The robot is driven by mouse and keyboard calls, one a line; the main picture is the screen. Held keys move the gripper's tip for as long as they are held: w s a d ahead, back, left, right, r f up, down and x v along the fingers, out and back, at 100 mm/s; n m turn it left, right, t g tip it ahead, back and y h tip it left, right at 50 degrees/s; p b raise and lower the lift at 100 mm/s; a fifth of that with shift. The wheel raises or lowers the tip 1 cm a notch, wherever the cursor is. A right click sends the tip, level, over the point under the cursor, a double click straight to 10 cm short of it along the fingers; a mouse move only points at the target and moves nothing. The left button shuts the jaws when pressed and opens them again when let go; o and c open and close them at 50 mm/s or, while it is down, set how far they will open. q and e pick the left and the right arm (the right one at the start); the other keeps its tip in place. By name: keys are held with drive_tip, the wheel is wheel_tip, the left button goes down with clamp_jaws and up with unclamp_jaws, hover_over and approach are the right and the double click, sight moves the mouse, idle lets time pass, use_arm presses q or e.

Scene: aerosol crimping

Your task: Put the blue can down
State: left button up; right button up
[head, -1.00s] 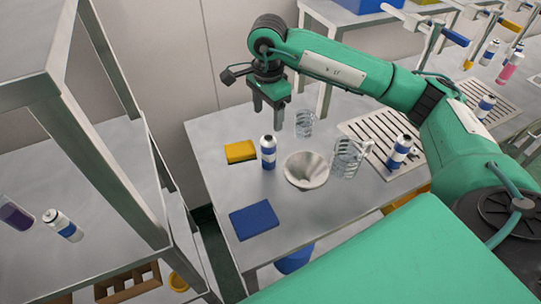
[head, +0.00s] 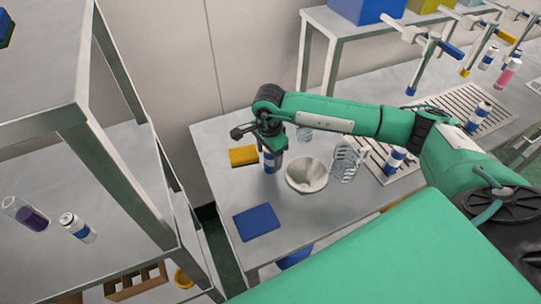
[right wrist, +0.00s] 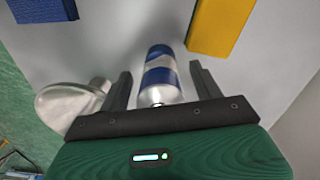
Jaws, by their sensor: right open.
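The blue can (head: 271,163), white and silver with blue bands, stands on the grey table. It also shows in the right wrist view (right wrist: 160,77), with its top end towards the gripper. My right gripper (head: 272,149) is over the can from above, and its arm hides the can's top in the head view. In the right wrist view the right gripper (right wrist: 160,72) is open, with one finger on each side of the can and visible gaps between. My left gripper is not in view.
A blue pad (head: 256,222) lies nearer the front.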

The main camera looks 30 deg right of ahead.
drive_tip(key=shift+f, duration=0.45)
drive_tip(key=shift+c, duration=0.3)
drive_tip(key=c, duration=1.1)
drive_tip(key=shift+r, duration=0.15)
